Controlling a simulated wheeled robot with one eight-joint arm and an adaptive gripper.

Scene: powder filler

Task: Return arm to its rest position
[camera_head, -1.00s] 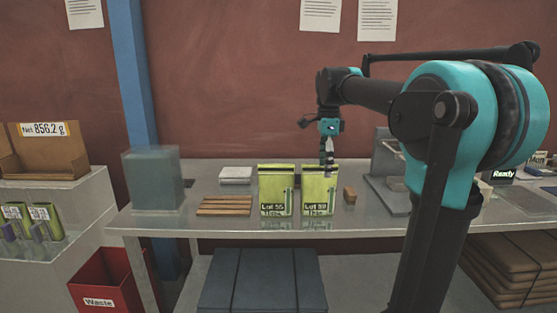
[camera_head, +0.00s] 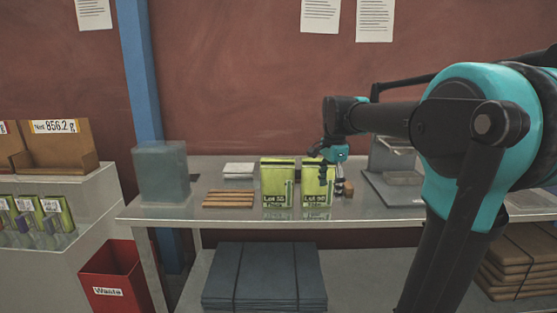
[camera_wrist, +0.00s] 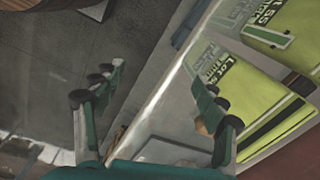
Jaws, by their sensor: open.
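My gripper (camera_head: 322,168) is open in front of the right-hand green pouch (camera_head: 318,188) in the head view. In the wrist view my gripper (camera_wrist: 158,92) shows two teal and black fingers spread apart with nothing between them. My arm reaches in from the right side of the head view, its elbow bent. The left-hand green pouch (camera_head: 277,188) stands upright beside the other on the bench (camera_head: 235,212). Both pouches also show tilted at the upper right of the wrist view. Whether a finger touches the right pouch cannot be told.
A small brown block (camera_head: 348,189) stands right of the pouches. A wooden slatted rack (camera_head: 228,198), a white pad (camera_head: 238,170) and a translucent box (camera_head: 160,172) lie left. A grey device (camera_head: 392,170) stands right. A red waste bin (camera_head: 115,280) is on the floor.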

